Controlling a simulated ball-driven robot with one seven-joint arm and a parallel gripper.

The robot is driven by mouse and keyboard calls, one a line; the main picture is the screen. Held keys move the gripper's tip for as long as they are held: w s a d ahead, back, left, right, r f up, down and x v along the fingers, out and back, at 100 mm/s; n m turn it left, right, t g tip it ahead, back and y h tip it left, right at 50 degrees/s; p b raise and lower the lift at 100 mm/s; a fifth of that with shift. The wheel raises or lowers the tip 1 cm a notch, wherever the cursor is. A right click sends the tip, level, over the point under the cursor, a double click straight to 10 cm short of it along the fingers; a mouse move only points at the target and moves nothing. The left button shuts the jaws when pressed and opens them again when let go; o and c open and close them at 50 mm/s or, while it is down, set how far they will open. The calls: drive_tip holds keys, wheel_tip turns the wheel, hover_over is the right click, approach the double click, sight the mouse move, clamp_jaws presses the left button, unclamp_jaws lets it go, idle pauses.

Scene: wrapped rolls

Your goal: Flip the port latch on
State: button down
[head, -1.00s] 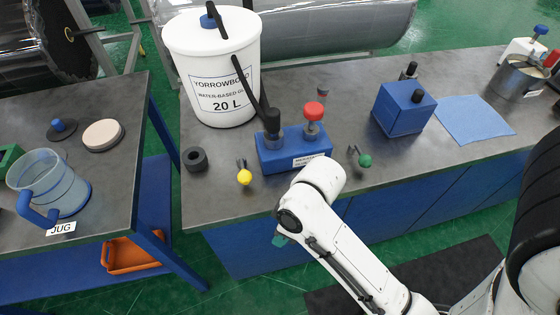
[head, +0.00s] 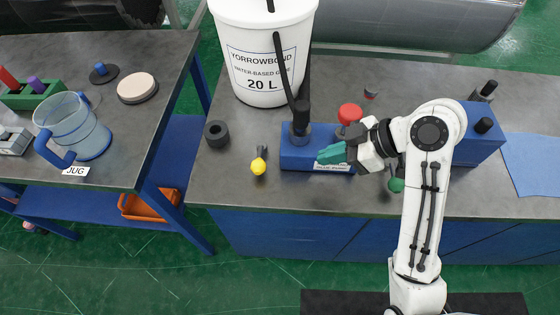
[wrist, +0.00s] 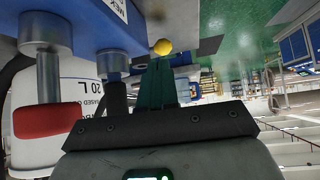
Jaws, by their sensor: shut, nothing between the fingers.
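A blue pump block (head: 292,158) with a white label stands on the grey bench, with a dark post (head: 300,128) and a red knob (head: 349,113) on top. A small lever with a yellow ball end (head: 258,166) is left of it, and one with a green ball end (head: 396,185) is right of it, partly behind my arm. No latch is readably marked port. My gripper (head: 330,154), with teal fingers, is shut and empty, pointing left at the block's front. In the wrist view the fingers (wrist: 158,84) point towards the yellow ball (wrist: 162,47), apart from it.
A white glue bucket (head: 265,60) with a dark hose stands behind the block. A black ring (head: 217,134) lies left of the yellow ball. A second blue box (head: 478,146) stands right, beside a blue cloth (head: 535,160). A jug (head: 75,125) is on the left table.

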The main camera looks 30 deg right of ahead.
sight(259, 159)
drive_tip(key=x, duration=1)
drive_tip(key=shift+s, duration=0.1)
drive_tip(key=shift+w+a+f+p, duration=0.15)
drive_tip(key=shift+w+a+p, duration=0.1)
drive_tip(key=shift+w+a, duration=0.45)
drive_tip(key=shift+w+a+f+p, duration=0.15)
drive_tip(key=shift+w+a+p, duration=0.1)
drive_tip(key=shift+w+a, duration=0.5)
drive_tip(key=shift+w+a, duration=0.1)
